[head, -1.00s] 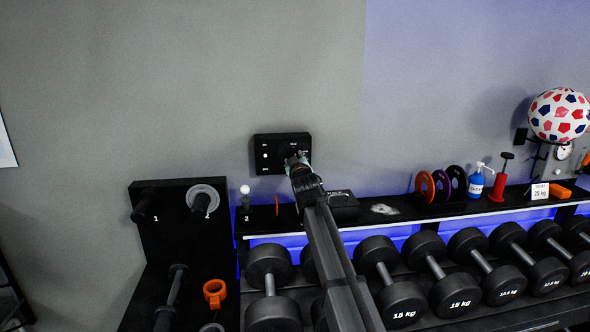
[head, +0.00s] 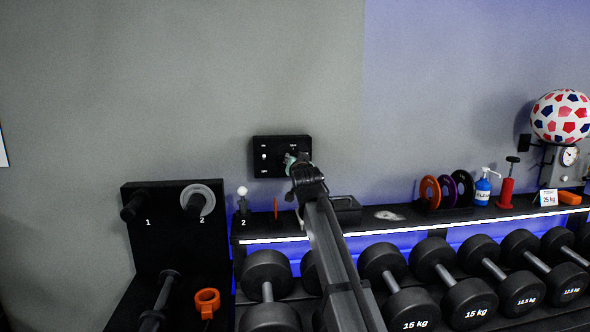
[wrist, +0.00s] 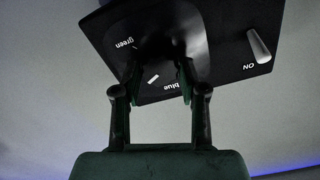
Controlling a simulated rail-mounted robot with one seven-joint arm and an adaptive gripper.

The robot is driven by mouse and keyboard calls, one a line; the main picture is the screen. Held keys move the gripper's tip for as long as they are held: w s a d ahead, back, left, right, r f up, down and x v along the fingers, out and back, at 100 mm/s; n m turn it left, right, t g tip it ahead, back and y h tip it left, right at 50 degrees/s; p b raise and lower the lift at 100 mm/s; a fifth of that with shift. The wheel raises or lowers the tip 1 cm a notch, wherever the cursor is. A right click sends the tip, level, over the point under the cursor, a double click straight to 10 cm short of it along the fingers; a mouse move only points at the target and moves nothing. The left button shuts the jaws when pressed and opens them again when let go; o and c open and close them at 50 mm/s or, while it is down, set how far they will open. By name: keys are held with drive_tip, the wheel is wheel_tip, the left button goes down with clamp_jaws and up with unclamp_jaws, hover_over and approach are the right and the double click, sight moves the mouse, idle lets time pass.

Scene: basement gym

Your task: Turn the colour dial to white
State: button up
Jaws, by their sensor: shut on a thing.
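The black control panel (head: 281,142) is on the grey wall in the head view, and it shows close up and tilted in the wrist view (wrist: 228,58). The colour dial (wrist: 165,45) is a dark round knob on it, in deep shadow. My gripper (wrist: 160,75) has its two fingers on either side of the dial and is shut on it. A short white mark (wrist: 152,79) shows between the fingers, between the words "green" and "blue". No "white" label is readable. In the head view my gripper (head: 293,161) covers the panel's lower right and hides the dial.
A pale toggle switch (wrist: 259,46) marked "ON" is on the same panel, beside the right finger. Below the panel, a shelf holds a black tray (head: 347,212), discs (head: 429,191) and a blue bottle (head: 482,188). Dumbbells (head: 407,299) line the rack.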

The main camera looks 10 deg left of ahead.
drive_tip(key=shift+w+m+b, duration=0.1)
drive_tip(key=shift+m+b, duration=0.25)
drive_tip(key=shift+m, duration=0.15)
drive_tip(key=shift+r, duration=0.1)
drive_tip(key=o, duration=1.1)
drive_tip(key=shift+o, duration=0.2)
drive_tip(key=v, duration=1.2)
